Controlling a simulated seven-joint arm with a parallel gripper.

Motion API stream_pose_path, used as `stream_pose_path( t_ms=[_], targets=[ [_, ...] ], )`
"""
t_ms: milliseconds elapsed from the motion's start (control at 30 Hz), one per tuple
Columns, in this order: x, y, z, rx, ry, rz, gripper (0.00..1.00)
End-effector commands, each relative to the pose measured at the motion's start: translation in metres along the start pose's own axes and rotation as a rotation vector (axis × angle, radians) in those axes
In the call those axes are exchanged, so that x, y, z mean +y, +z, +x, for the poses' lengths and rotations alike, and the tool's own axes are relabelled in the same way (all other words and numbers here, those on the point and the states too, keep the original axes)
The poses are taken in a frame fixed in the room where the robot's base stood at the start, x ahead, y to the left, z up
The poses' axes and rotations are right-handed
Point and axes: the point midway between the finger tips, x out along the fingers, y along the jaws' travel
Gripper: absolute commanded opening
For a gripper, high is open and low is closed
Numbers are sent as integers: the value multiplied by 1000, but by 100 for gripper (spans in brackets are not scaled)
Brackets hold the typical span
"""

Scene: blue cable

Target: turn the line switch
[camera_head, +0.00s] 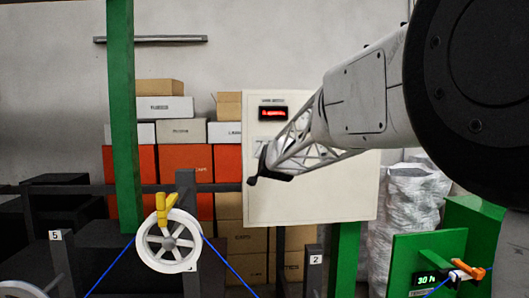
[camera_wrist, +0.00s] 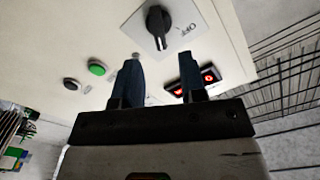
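The line switch (camera_wrist: 158,24) is a black rotary knob on a white plate with an OFF mark, on the cream control panel (camera_wrist: 112,35). In the wrist view it sits at top centre, beyond my fingertips and roughly between their lines. My gripper (camera_wrist: 163,70) is open, with a clear gap between two dark fingers and nothing held. The knob looks apart from both fingers. In the head view my gripper (camera_head: 257,170) is in front of the panel's left side (camera_head: 345,195), and I cannot make out the switch there.
A red-lit display (camera_head: 272,113) is near the panel's top; my right finger partly covers it in the wrist view. A green button (camera_wrist: 97,67) and a dark button (camera_wrist: 70,83) are nearby. A white pulley (camera_head: 150,256) with blue cable stands lower left.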

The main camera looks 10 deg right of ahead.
Motion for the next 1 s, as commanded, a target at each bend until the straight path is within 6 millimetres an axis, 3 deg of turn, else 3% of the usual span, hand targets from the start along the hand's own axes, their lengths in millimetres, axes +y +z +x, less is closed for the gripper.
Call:
stream_pose_path(
  t_ms=[533,1000],
  targets=[
    [1,2,51,-1,2,0,38],
    [0,1,64,0,1,0,38]
  ],
)
